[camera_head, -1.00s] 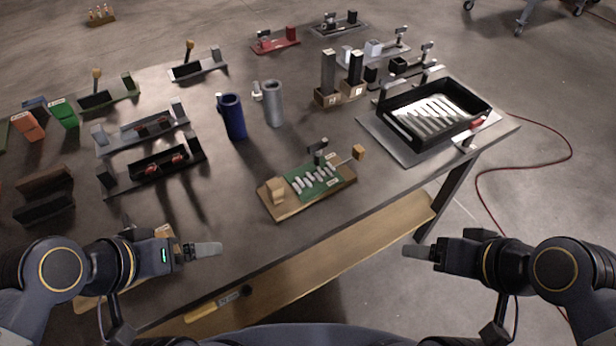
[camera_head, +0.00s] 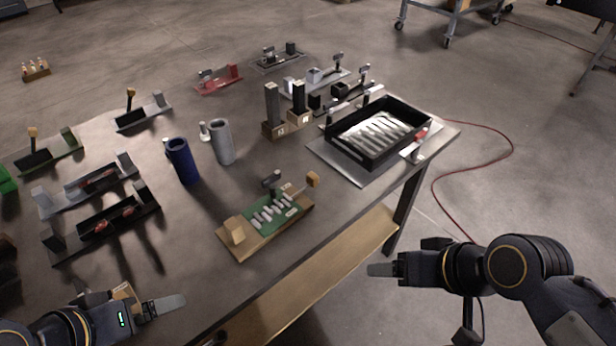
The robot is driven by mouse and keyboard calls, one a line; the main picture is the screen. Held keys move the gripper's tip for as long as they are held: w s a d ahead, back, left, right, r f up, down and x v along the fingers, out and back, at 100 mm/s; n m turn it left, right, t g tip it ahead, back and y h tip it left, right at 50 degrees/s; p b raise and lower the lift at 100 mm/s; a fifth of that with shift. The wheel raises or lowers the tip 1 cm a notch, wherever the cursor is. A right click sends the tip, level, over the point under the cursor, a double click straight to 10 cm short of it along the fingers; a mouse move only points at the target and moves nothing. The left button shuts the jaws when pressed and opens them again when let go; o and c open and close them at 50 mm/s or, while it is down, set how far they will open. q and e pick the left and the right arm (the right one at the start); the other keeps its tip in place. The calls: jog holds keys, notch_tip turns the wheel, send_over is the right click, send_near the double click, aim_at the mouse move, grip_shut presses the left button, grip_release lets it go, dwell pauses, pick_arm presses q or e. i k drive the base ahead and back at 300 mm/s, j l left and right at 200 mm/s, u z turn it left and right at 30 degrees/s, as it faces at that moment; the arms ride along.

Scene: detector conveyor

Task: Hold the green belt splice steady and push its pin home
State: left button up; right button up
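The green belt splice (camera_head: 272,213) lies on a wooden board (camera_head: 262,240) near the front edge of the table, with pale interlocking teeth along its middle. A wooden block (camera_head: 235,230) stands at the board's left end. A pin with a wooden knob (camera_head: 313,179) sticks out at the right end, its knob clear of the splice. A small dark upright clamp (camera_head: 271,180) stands behind the splice. My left gripper (camera_head: 168,304) is left of and nearer than the board, touching nothing visible. My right gripper (camera_head: 381,270) is beyond the table's front edge, apart from the splice. Both show edge-on, so their finger gaps are hidden.
Blue (camera_head: 182,162) and grey (camera_head: 221,142) cylinders stand behind the board. A black tray (camera_head: 352,158) on a metal plate is at the right. Several fixtures fill the left and back. A wooden shelf (camera_head: 345,252) runs below the front edge. The table around the board is mostly clear.

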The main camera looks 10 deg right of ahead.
aim_at(312, 179)
jog(key=i+l+u, duration=0.1)
jog(key=l+u, duration=0.6)
jog(key=l, duration=0.25)
jog(key=l+u, duration=0.4)
jog(key=i+l, duration=0.05)
jog(key=l, duration=0.05)
